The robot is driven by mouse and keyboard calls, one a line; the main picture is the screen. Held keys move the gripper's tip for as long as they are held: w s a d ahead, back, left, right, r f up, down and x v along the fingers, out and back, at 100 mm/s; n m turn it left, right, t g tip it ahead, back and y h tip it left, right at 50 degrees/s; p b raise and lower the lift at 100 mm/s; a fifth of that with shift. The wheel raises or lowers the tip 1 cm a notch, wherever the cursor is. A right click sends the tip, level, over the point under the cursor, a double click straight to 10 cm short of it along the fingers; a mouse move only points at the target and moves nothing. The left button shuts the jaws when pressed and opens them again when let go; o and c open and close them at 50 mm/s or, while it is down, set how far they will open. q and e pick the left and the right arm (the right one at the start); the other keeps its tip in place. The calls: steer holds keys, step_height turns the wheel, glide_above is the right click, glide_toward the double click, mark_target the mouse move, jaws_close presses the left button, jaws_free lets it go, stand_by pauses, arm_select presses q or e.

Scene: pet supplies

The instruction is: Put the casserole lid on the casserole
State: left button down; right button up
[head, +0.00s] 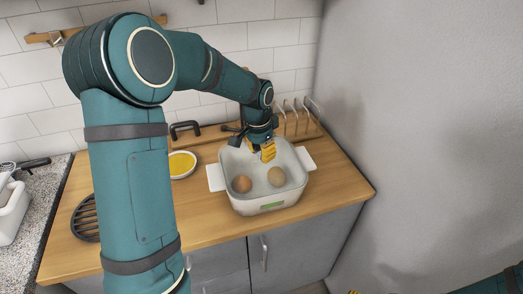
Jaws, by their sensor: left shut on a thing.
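The white casserole (262,206) stands on the wooden counter, with a handle at each side. Two round brown things, one darker (241,184) and one lighter (276,176), show inside its outline. My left gripper (267,152) points down over the casserole's back part, its yellow fingertips within the rim's outline. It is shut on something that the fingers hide. I cannot make out the casserole lid for certain. My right gripper (368,292) shows only yellow tips at the bottom edge, too little to tell its state.
A yellow-filled dish (182,164) stands left of the casserole, with a dark handle (185,129) behind it. A wooden rack (297,122) stands behind on the right. A black trivet (86,219) lies at left. The right counter is clear, beside a grey wall (430,130).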

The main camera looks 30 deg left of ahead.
arm_select(q)
steer(key=shift+f, duration=0.1)
stand_by(0.7)
steer(key=c, duration=0.5)
jaws_free()
steer(key=shift+c, duration=0.2)
step_height(320, 180, up, 12)
steer(key=s, duration=0.1)
steer(key=shift+a, duration=0.2)
